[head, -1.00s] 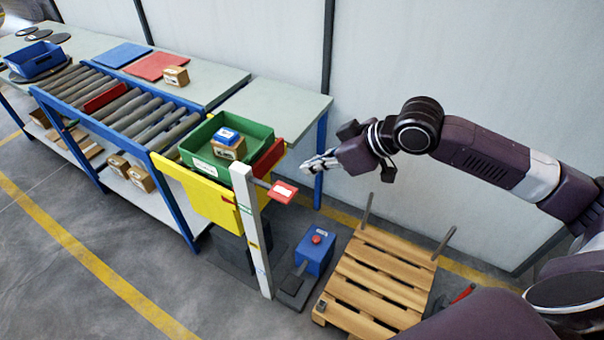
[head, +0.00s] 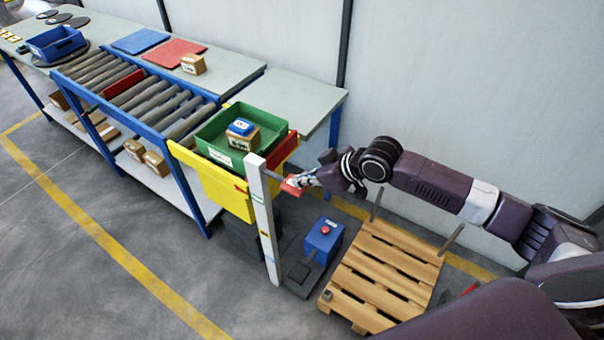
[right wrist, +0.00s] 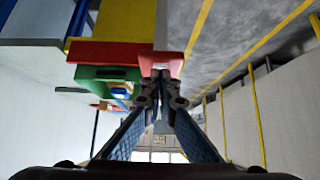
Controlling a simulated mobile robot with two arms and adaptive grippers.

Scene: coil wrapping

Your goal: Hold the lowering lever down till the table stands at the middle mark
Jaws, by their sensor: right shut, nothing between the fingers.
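The lift table (head: 222,187) is a yellow-sided platform bearing a green crate (head: 213,154). A white post (head: 264,222) with small coloured marks stands in front of it; the marks are too small to read surely. A red pointer (head: 241,189) shows beside the post's upper part. The lever ends in a red paddle (head: 288,187) to the right of the post. My right gripper (head: 300,183) is shut and empty, its tips at the paddle. In the right wrist view the shut fingertips (right wrist: 161,76) overlap the red paddle (right wrist: 171,60); contact is unclear. My left gripper is not visible.
A blue box with a red button (head: 324,240) stands on the floor by the post. A wooden pallet (head: 388,268) with upright stakes lies to its right. A roller conveyor (head: 125,95) and a grey bench (head: 285,98) stand behind. The floor at left is clear.

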